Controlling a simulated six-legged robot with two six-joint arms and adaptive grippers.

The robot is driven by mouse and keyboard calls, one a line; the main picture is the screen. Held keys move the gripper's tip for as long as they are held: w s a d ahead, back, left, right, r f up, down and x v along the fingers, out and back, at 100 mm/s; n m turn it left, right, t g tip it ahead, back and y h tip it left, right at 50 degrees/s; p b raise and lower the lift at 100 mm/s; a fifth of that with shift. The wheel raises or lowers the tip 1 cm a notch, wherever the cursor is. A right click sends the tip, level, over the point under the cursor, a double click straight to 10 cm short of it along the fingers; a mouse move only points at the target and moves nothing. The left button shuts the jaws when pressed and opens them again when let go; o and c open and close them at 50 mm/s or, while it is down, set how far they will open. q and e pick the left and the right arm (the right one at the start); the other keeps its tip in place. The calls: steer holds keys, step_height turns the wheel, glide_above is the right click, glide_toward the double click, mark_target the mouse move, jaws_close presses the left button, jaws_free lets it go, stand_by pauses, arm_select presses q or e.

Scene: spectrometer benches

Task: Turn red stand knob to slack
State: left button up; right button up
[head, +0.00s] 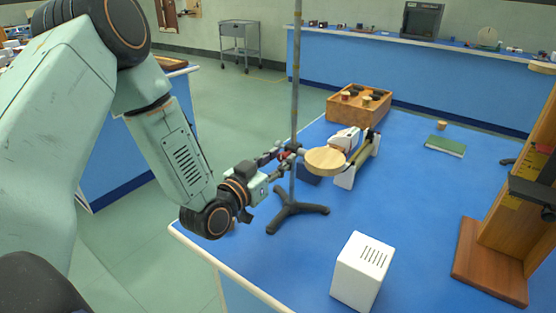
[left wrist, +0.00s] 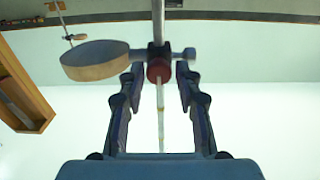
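The stand (head: 294,110) is a thin grey upright rod on a dark tripod foot (head: 296,212), on the blue bench. A clamp partway up the rod carries a round wooden disc (head: 325,160) to its right. The stand's red knob (left wrist: 159,70) faces the left wrist camera, with the disc (left wrist: 95,62) beside it on the left. My left gripper (head: 278,160) is at the clamp's height. In the left wrist view its fingers (left wrist: 158,85) are open on either side of the knob, with gaps showing. My right gripper is not in view.
A white vented box (head: 360,272) stands at the bench front. A white instrument (head: 350,160) is behind the disc. A wooden box (head: 358,104) and green book (head: 445,146) lie farther back. A tall wooden stand (head: 505,235) is at right. The bench between is mostly clear.

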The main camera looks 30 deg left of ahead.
arm_select(q)
jaws_close()
steer(key=shift+n, duration=0.3)
steer(key=n+b, duration=0.1)
steer(key=n, duration=0.3)
steer(key=shift+n, duration=0.3)
steer(key=n+b, duration=0.2)
steer(key=n, duration=0.3)
steer(key=shift+n, duration=0.3)
steer(key=n+b, duration=0.2)
steer(key=n, duration=0.4)
steer(key=shift+a+f, duration=0.1)
steer(key=n+b, duration=0.2)
steer(key=n, duration=0.3)
steer(key=shift+n+b, duration=0.3)
steer(key=shift+n, duration=0.1)
